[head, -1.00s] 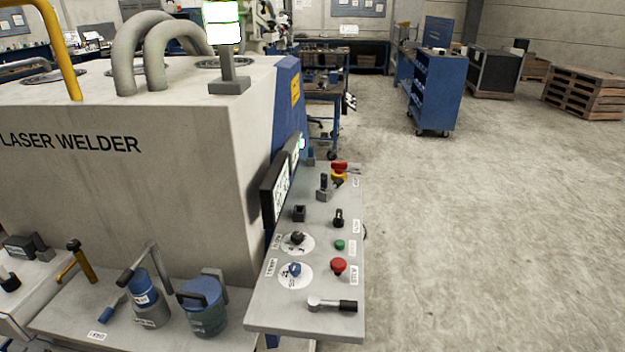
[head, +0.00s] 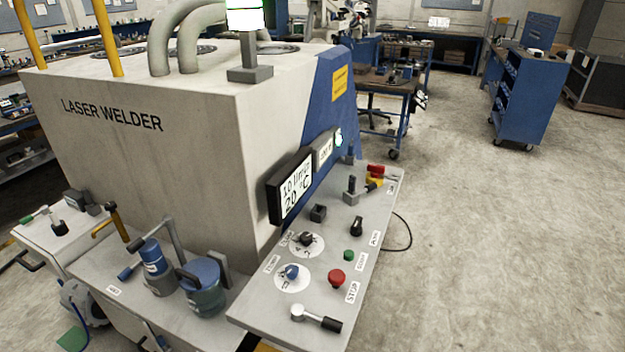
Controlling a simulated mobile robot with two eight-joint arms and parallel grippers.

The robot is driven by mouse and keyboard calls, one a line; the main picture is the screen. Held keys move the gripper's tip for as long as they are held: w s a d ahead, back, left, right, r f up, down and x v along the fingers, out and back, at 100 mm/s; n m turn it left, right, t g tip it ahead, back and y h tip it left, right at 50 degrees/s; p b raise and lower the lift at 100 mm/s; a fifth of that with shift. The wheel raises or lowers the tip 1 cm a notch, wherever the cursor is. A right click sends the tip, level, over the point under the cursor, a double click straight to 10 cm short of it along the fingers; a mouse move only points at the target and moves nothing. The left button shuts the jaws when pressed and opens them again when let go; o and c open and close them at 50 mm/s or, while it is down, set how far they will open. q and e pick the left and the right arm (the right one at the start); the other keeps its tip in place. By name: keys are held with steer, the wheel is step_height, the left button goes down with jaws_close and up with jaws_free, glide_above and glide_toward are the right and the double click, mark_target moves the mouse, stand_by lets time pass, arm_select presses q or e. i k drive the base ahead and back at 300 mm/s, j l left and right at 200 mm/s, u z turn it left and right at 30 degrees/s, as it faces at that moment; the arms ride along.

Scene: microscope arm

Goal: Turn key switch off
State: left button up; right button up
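The sloping grey control panel (head: 262,318) juts out from the front right of the laser welder (head: 190,150). A black switch with a raised grip (head: 356,226) stands on the panel's right side, behind the green button (head: 349,256). It looks most like the key switch, but its setting is too small to read. A small label sits to its right, also hard to read. Neither of my grippers is in view.
The panel also holds a red mushroom button (head: 337,277), a black knob (head: 305,238), a blue knob (head: 291,271), a lever handle (head: 317,318) and a red stop button on yellow (head: 375,170). A display (head: 290,187) stands behind. Open floor (head: 480,250) lies right.

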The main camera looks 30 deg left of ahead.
mark_target(350, 201)
steer(key=i+u, duration=0.1)
steer(key=u, duration=0.3)
steer(key=i+l+u, duration=0.1)
steer(key=u, duration=0.25)
steer(key=i+l+u, duration=0.1)
steer(key=u, duration=0.3)
steer(key=i+l+u, duration=0.1)
steer(key=u, duration=0.25)
steer(key=k+l, duration=0.05)
steer(key=l, duration=0.05)
